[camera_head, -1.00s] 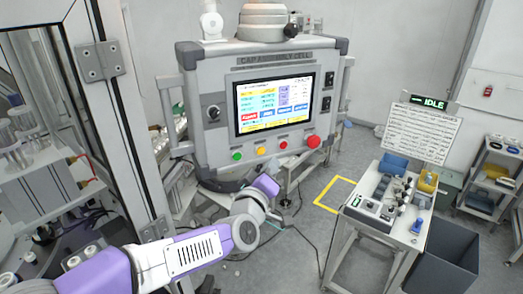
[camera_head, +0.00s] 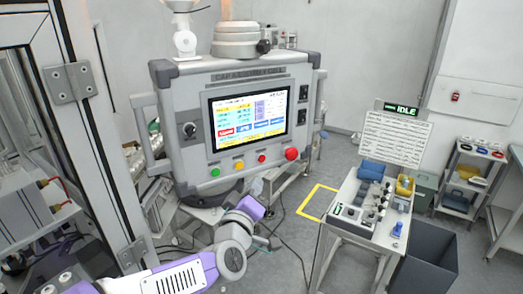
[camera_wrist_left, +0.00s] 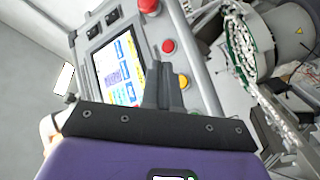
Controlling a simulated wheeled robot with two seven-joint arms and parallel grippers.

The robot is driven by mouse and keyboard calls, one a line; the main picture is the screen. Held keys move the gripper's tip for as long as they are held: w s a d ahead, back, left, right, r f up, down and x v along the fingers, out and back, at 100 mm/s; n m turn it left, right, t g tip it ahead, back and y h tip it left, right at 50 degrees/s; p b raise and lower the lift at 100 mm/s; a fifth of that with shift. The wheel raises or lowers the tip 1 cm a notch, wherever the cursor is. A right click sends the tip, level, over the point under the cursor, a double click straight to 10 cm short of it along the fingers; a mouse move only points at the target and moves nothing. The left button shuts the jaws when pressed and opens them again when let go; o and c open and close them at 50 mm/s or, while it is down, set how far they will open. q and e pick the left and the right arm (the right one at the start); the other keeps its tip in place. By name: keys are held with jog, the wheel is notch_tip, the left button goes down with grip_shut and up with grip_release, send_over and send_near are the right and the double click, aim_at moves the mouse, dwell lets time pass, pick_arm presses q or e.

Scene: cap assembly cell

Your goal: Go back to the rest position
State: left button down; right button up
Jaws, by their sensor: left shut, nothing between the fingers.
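My left arm comes in from the bottom left in the head view, and its purple hand (camera_head: 250,208) is in front of and below the control panel (camera_head: 163,125). The fingertips are not clear there. In the left wrist view my left gripper (camera_wrist_left: 163,70) has its two dark fingers together, with nothing between them. Behind them show the panel's screen (camera_wrist_left: 120,68) and its red button (camera_wrist_left: 148,6). My right gripper is in neither view.
A metal door frame (camera_head: 92,130) stands close on the left. A small cart (camera_head: 340,212) with bins and parts is at the right, beside a dark bin (camera_head: 425,262). A yellow floor marking (camera_head: 312,203) lies left of the cart. A shelf rack (camera_head: 465,180) stands far right.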

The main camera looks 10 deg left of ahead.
pick_arm(q)
notch_tip(320, 180, down, 40)
jog(key=s+d+f+m+g+h+b, duration=0.1)
jog(key=s+d+m+g+b, duration=0.1)
jog(key=m+g+b, duration=0.5)
jog(key=s+d+f+g+h+b, duration=0.2)
jog(key=s+f+g, duration=0.9)
jog(key=s+f, duration=1.2)
notch_tip(320, 180, down, 3)
jog(key=shift+s+d+r+b, duration=0.1)
jog(key=shift+s+d+b, duration=0.2)
jog(key=shift+b, duration=0.4)
